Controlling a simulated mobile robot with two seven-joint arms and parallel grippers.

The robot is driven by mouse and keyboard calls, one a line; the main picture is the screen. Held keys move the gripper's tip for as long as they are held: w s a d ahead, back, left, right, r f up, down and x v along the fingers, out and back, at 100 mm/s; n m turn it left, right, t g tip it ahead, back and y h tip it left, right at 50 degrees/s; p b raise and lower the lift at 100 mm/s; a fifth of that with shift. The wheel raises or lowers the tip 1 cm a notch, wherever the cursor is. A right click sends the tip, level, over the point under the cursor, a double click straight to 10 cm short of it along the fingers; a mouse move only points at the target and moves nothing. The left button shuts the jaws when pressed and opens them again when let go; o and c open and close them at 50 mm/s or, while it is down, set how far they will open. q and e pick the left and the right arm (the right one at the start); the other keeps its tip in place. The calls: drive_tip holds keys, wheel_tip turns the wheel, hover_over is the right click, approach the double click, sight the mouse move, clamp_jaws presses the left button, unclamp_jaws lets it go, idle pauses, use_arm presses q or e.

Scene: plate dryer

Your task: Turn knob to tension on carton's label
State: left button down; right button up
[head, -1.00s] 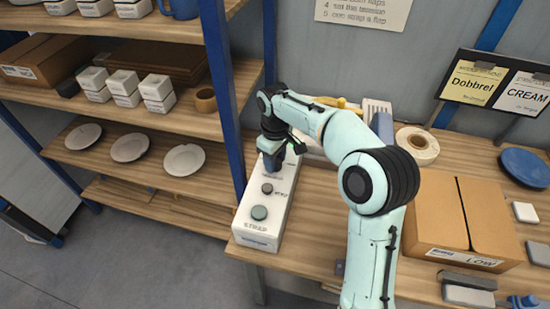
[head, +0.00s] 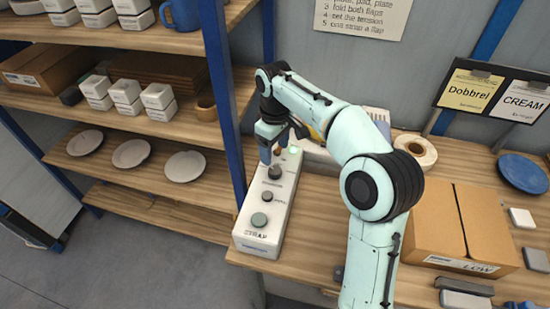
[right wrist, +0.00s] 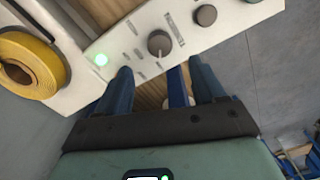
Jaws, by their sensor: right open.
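The white control box (head: 250,238) stands on the bench, left of my right arm. Its dark upper knob (head: 275,171) also shows in the right wrist view (right wrist: 159,43), with a pale pointer mark; the scale print is too small to read. My right gripper (head: 272,155) is just beyond this knob in the head view. In the right wrist view its blue fingers (right wrist: 162,88) are apart, beside the box, with the knob outside them. The brown carton (head: 437,225) sits at the right; its label (head: 470,264) reads "LOW". My left gripper is out of view.
The box also has a second knob (head: 267,196), a round STRAP button (head: 259,220) and a lit green lamp (head: 293,150). A blue shelf post (head: 222,95) rises close to the left. A tape roll (head: 415,151) lies behind my arm.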

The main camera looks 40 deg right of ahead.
wheel_tip(320, 180, up, 5)
drive_tip(key=shift+w+r+p, duration=0.1)
drive_tip(key=shift+r+p, duration=0.05)
drive_tip(key=shift+p, duration=0.35)
